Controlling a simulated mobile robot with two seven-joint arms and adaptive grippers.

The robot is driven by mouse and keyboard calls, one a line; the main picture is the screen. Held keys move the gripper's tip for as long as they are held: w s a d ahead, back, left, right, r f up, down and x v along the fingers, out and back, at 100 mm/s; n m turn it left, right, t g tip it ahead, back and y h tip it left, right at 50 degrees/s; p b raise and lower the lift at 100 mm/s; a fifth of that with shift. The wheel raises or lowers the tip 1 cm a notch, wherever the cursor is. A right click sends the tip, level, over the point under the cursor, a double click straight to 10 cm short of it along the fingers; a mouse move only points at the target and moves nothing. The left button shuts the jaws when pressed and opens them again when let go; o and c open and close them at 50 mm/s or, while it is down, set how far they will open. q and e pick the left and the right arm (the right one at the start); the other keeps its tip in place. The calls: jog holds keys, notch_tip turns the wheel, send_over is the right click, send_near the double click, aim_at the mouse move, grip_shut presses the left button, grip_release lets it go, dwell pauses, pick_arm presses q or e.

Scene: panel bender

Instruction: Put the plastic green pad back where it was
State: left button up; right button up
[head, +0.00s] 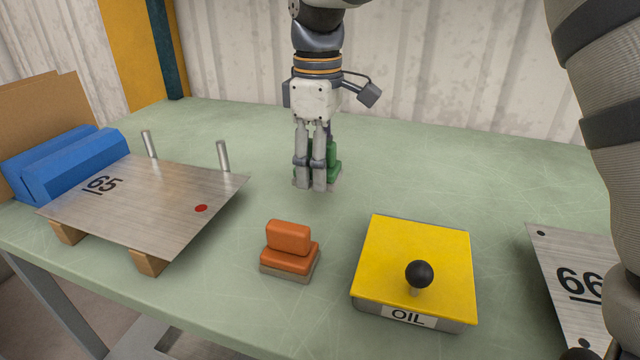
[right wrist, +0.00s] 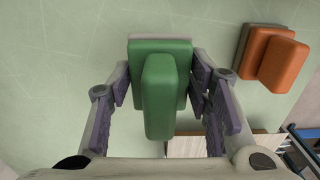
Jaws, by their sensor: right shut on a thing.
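The green pad (head: 333,166) is mostly hidden behind my right gripper (head: 310,186) in the head view, at the middle of the table. In the right wrist view the green pad (right wrist: 158,92) shows its wide base and raised grip. It lies between the two fingers of my right gripper (right wrist: 162,100), which is shut on it. The pad is at or close to the table top; I cannot tell whether it touches. My left gripper is not in view.
An orange pad (head: 288,250) and a yellow-lidded OIL box (head: 418,250) stand nearer the front. Metal plate 65 (head: 150,200) rests on wooden blocks at left, with two upright pins. Plate 66 (head: 575,265) is at right. The table's back right is clear.

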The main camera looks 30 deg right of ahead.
aim_at(324, 201)
jog(key=f, duration=0.1)
jog(key=d+f, duration=0.1)
jog(key=f, duration=0.2)
jog(key=shift+w+d+f, duration=0.25)
jog(key=shift+w+d, duration=0.1)
jog(key=shift+w, duration=0.05)
jog(key=shift+f, duration=0.25)
jog(key=shift+f, duration=0.15)
jog(key=o, duration=1.1)
notch_tip(324, 201, up, 12)
jog(key=shift+r, duration=0.1)
